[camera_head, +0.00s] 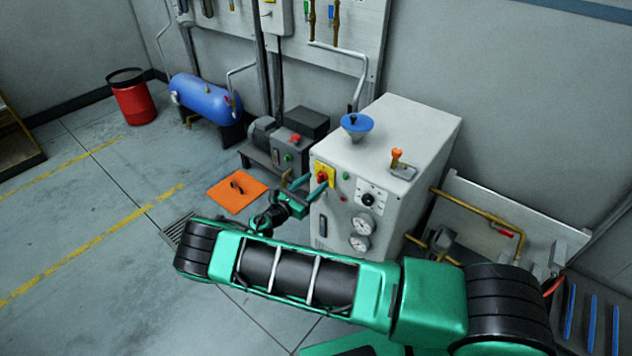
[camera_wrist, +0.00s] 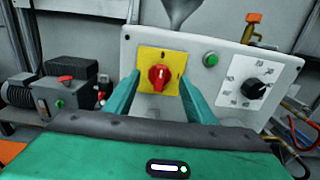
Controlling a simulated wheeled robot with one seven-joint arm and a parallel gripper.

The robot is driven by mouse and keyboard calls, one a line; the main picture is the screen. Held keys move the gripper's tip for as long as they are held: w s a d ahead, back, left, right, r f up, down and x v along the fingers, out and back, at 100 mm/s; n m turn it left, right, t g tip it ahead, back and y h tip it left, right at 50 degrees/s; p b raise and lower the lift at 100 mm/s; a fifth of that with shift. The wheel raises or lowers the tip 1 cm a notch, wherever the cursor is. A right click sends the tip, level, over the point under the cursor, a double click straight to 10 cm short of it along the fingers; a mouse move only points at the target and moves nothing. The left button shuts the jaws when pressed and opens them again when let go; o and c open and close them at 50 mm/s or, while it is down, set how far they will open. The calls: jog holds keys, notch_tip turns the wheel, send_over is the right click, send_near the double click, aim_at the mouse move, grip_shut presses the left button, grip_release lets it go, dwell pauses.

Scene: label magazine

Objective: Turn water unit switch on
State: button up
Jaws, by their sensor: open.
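The water unit is a light grey cabinet (camera_head: 345,160) in the middle of the head view. Its front has a red rotary switch (camera_wrist: 159,76) on a yellow plate (camera_wrist: 146,62); the switch also shows in the head view (camera_head: 321,177). In the wrist view the switch's grip stands roughly upright. My gripper (camera_wrist: 157,90) is open, with one green finger on each side of the switch. I cannot tell whether the fingertips touch it. In the head view my gripper (camera_head: 311,184) is at the upper left of the cabinet front.
A green button (camera_wrist: 210,60) and a black dial (camera_wrist: 254,88) are right of the switch. Two gauges (camera_head: 360,234) sit lower on the cabinet. A motor unit with a red button (camera_head: 295,138) stands behind left. An orange floor plate (camera_head: 235,192) lies left; brass pipes (camera_head: 480,208) run right.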

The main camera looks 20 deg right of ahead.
jog(key=shift+x, duration=1.15)
jog(key=c, duration=1)
